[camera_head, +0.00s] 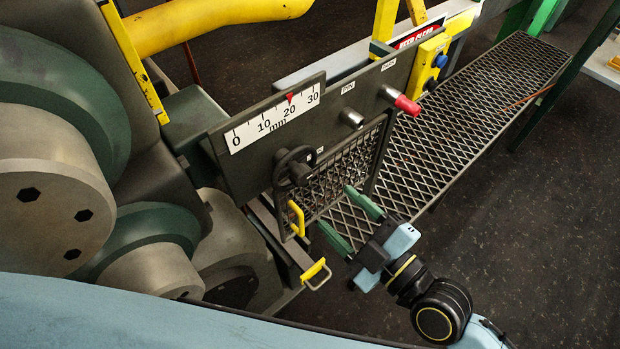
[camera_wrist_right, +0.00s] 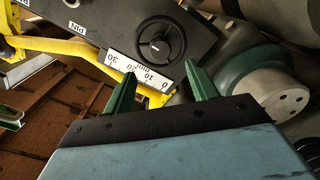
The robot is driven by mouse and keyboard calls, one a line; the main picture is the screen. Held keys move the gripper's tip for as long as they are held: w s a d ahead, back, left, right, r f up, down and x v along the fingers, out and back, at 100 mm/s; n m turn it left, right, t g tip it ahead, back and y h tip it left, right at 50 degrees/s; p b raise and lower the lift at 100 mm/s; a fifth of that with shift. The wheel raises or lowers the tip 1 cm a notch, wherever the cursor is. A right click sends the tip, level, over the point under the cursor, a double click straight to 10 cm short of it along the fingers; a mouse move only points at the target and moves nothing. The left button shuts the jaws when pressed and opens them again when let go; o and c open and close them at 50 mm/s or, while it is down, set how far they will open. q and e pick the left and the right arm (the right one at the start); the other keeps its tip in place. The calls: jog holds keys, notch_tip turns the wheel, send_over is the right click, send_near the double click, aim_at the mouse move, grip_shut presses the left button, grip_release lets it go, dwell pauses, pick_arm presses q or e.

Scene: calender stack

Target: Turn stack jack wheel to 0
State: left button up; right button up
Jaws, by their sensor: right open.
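The black jack wheel (camera_head: 294,168) sits on the dark panel below the scale, and its handle knob stands out from the rim. The white mm scale (camera_head: 274,117) runs from 0 to 30, and its red pointer (camera_head: 290,98) stands at about 20. My right gripper (camera_head: 337,208) is open and empty, to the lower right of the wheel and apart from it. In the right wrist view the wheel (camera_wrist_right: 160,41) shows beyond and between the green fingertips (camera_wrist_right: 160,70), and the scale (camera_wrist_right: 138,69) appears upside down. My left gripper is not seen.
A yellow handle (camera_head: 297,218) on the mesh guard (camera_head: 345,172) is close to my right gripper. A red-tipped pin (camera_head: 405,104) sticks out at the panel's right. Large rollers (camera_head: 55,205) stand at the left. A mesh walkway (camera_head: 480,100) extends right.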

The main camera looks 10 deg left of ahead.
aim_at(305, 179)
jog(key=x, duration=0.8)
jog(key=shift+w+a+p, duration=0.15)
jog(key=shift+a+p, duration=0.05)
jog(key=shift+p, duration=0.1)
jog(key=c, duration=1)
jog(key=m, duration=0.2)
jog(key=shift+m+p, duration=0.35)
jog(key=shift+m, duration=0.05)
jog(key=shift+m+p, duration=0.4)
jog(key=shift+m, duration=1.5)
jog(key=shift+m, duration=0.3)
